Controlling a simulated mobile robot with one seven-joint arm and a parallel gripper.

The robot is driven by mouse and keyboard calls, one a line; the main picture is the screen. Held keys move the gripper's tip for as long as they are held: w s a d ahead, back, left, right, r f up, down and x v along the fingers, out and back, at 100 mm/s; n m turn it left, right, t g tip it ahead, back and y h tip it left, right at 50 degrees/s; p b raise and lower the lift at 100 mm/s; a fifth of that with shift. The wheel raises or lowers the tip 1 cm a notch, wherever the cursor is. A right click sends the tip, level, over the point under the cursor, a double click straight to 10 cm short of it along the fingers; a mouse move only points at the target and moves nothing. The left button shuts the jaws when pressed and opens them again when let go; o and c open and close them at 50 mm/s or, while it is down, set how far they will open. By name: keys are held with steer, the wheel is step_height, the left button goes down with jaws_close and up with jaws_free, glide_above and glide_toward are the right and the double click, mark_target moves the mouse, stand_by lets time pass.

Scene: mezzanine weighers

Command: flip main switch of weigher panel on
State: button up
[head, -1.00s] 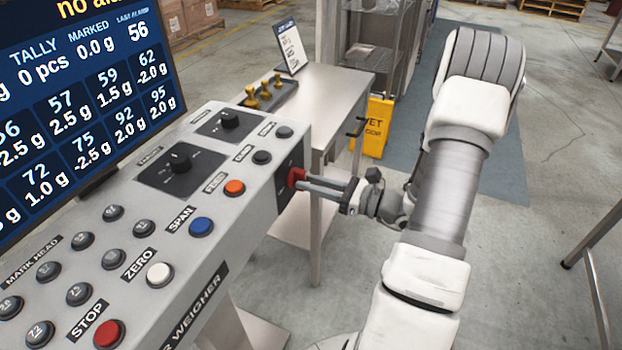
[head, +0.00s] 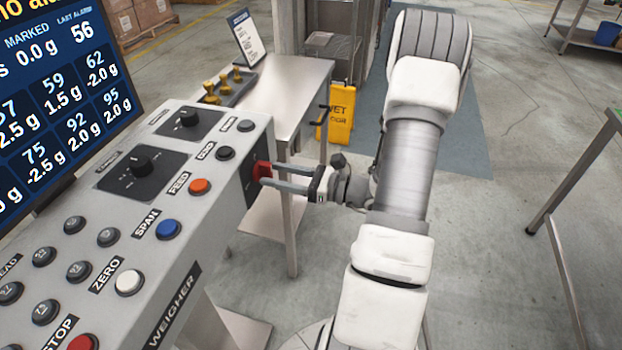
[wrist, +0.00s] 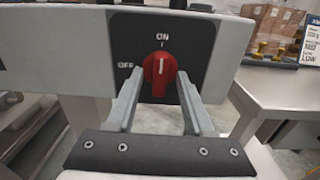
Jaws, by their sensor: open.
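The main switch is a red rotary knob (wrist: 160,74) on a dark plate (wrist: 194,50) marked ON above and OFF to the left. In the wrist view its white line points up toward ON. The red knob (head: 262,170) also shows on the end face of the weigher panel (head: 222,190) in the head view. My gripper (wrist: 161,78) is open, with one finger on each side of the knob. The fingertips are close beside it; I cannot tell if they touch it. The gripper (head: 275,177) reaches the panel from the right in the head view.
The panel top carries dials and buttons, including an orange FEED button (head: 200,186). A screen (head: 60,90) stands at the left. A steel table (head: 285,85) with brass weights is behind the panel. A yellow wet-floor sign (head: 341,112) stands beyond. Floor at the right is open up to a metal frame (head: 570,175).

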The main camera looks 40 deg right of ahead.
steer(key=v, duration=1.7)
steer(key=shift+s+p, duration=0.2)
steer(key=shift+p, duration=0.2)
steer(key=shift+d, duration=0.15)
